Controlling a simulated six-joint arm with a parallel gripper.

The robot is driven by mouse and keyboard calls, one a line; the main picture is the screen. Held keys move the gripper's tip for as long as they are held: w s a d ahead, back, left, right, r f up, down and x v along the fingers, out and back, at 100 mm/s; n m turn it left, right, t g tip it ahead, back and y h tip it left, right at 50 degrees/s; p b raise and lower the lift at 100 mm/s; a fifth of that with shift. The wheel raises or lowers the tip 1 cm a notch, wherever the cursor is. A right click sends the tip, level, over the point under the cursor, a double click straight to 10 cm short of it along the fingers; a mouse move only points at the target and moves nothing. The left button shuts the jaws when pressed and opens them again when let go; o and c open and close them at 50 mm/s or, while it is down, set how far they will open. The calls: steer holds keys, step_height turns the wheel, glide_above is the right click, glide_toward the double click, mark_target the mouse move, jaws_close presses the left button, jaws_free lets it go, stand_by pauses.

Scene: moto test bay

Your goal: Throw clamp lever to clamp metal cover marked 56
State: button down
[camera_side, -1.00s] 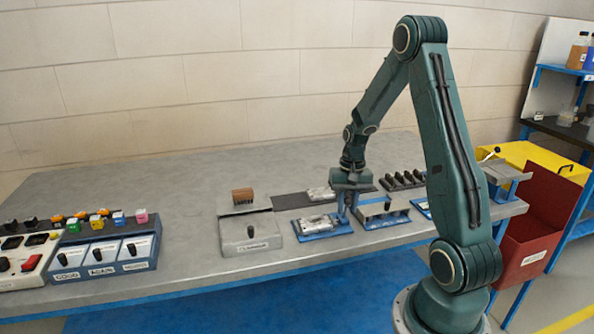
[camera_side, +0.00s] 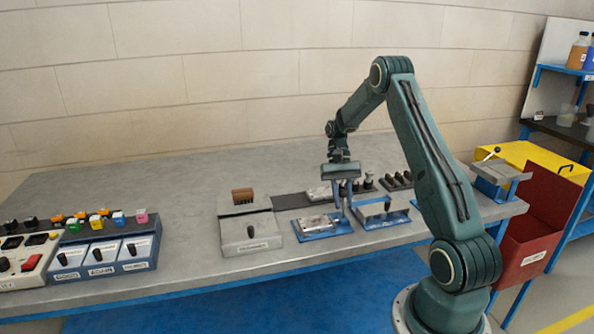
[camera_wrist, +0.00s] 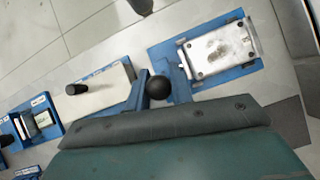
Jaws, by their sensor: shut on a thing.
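A metal cover (camera_side: 316,221) lies on a blue fixture plate (camera_side: 342,228) on the bench. In the wrist view the cover (camera_wrist: 220,53) is a silver block with small holes, on the blue plate (camera_wrist: 166,54). I cannot read a number on it. The clamp lever shows as a black ball knob (camera_wrist: 158,87) beside the plate in the wrist view. My gripper (camera_side: 343,207) is at the right end of the cover's fixture in the side view. Its blue fingers (camera_wrist: 159,82) are shut on the lever by the knob. The lever's shaft and pivot are hidden.
A second fixture (camera_side: 381,217) with a black knob stands close on the right. A grey box (camera_side: 249,237) with a black knob stands on the left. Another metal part (camera_side: 318,194) lies behind on a dark strip. Several black pegs stand at the back right.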

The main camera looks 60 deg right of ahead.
steer(key=shift+w+d+g+y, duration=0.1)
steer(key=shift+w+g+y, duration=0.05)
steer(key=shift+g+y, duration=0.15)
stand_by(0.4)
steer(key=c, duration=1.3)
jaws_free()
steer(key=shift+o, duration=0.2)
